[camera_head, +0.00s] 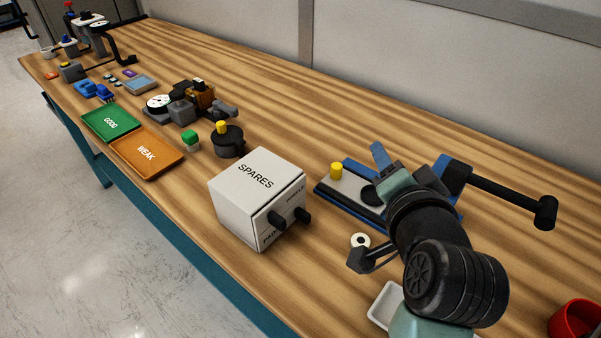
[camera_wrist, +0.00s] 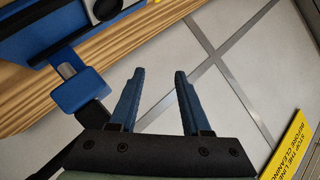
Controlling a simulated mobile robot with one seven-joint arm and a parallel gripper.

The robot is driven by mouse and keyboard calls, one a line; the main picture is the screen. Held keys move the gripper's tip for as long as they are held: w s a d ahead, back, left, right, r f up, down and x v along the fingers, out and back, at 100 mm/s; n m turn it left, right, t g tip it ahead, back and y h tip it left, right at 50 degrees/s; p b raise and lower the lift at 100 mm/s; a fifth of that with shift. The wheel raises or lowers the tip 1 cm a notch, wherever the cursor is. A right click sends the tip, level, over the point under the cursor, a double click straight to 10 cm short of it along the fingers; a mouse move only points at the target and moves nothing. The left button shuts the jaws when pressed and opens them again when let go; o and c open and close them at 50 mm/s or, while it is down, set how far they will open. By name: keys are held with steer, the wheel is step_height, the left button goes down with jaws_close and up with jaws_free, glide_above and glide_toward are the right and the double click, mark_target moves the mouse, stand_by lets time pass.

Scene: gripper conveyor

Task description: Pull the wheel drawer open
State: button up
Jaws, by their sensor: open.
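A white box (camera_head: 240,192) marked SPARES stands on the wooden bench in the head view. Its right-hand face carries drawer labels, one high and one low, too small to read surely. Two black handles (camera_head: 304,214) stick out of that face; I cannot tell which one belongs to the wheel drawer. No drawer looks pulled out. My gripper (camera_wrist: 159,72) is open and empty in the wrist view, its two blue fingers apart and pointing toward the pale wall panels. In the head view my arm is to the right of the box, clear of the handles, and hides part of the bench.
A black lever (camera_head: 510,195) reaches right. A white tray (camera_head: 381,304) and a red bowl (camera_head: 577,321) are near. Green (camera_head: 105,124) and orange (camera_head: 150,158) trays lie left. Bench shows bare behind the box.

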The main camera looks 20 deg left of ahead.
mark_target(285, 226)
steer(key=s+f+m+g+y, duration=0.1)
steer(key=s+f+m, duration=0.1)
steer(key=f, duration=0.1)
steer(key=s+a+f+m+g+y, duration=0.1)
steer(key=f+m+g+y, duration=0.1)
steer(key=f+m, duration=0.1)
steer(key=s+f+m+g+y, duration=0.2)
steer(key=f, duration=0.1)
steer(key=shift+s+a+m+p, duration=0.3)
steer(key=shift+a+m, duration=0.1)
steer(key=s+m+y, duration=0.2)
steer(key=s+f+m+g+y, duration=0.1)
steer(key=s+m+y, duration=0.1)
steer(key=shift+g, duration=0.3)
steer(key=s+m+y, duration=0.1)
steer(key=s+d+r+m+y, duration=0.1)
steer(key=s+m+y, duration=0.1)
steer(key=s+m, duration=0.1)
steer(key=shift+d+r+g+y, duration=0.15)
steer(key=shift+g+y, duration=0.25)
steer(key=b+x, duration=0.1)
steer(key=x, duration=1.1)
steer(key=shift+w+a, duration=0.1)
steer(key=shift+a, duration=0.3)
jaws_close()
